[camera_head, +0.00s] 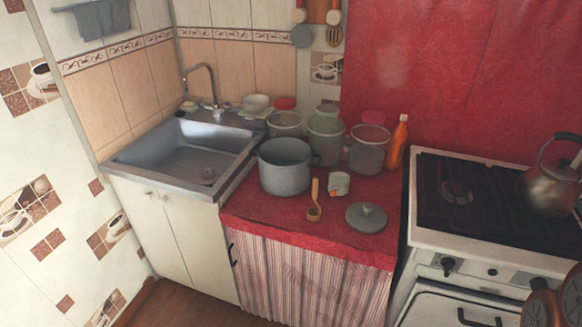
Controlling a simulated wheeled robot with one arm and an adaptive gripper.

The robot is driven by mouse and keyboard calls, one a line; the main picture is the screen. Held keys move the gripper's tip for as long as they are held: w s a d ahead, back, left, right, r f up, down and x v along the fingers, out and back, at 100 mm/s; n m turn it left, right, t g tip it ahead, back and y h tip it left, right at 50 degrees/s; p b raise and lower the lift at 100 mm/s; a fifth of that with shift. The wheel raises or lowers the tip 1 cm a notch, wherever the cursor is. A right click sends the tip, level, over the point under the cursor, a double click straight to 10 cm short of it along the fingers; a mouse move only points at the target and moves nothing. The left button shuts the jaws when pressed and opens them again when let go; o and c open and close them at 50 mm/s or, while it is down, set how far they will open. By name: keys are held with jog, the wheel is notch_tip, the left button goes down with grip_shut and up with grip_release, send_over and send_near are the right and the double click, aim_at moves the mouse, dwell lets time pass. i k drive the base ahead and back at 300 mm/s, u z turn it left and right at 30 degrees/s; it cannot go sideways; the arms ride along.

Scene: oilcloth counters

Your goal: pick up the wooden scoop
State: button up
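The wooden scoop (314,212) lies on the red oilcloth counter (270,213), near its front edge. Its pale handle points up toward the back, and its small brown bowl is nearest the front. A grey pot (285,175) stands just left of it, and a small white cup (339,184) sits close on its right. A grey lid (366,217) lies farther right. The scoop looks uncovered.
Several jars or pots (326,141) and an orange bottle (397,145) crowd the back of the counter. A metal sink (190,160) is on the left. A stove (480,205) with a kettle (553,185) is on the right. A striped curtain (305,275) hangs below the counter.

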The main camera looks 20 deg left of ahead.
aim_at(314, 213)
jog(key=z, duration=1.1)
jog(key=i, duration=1.2)
jog(key=u, duration=4.75)
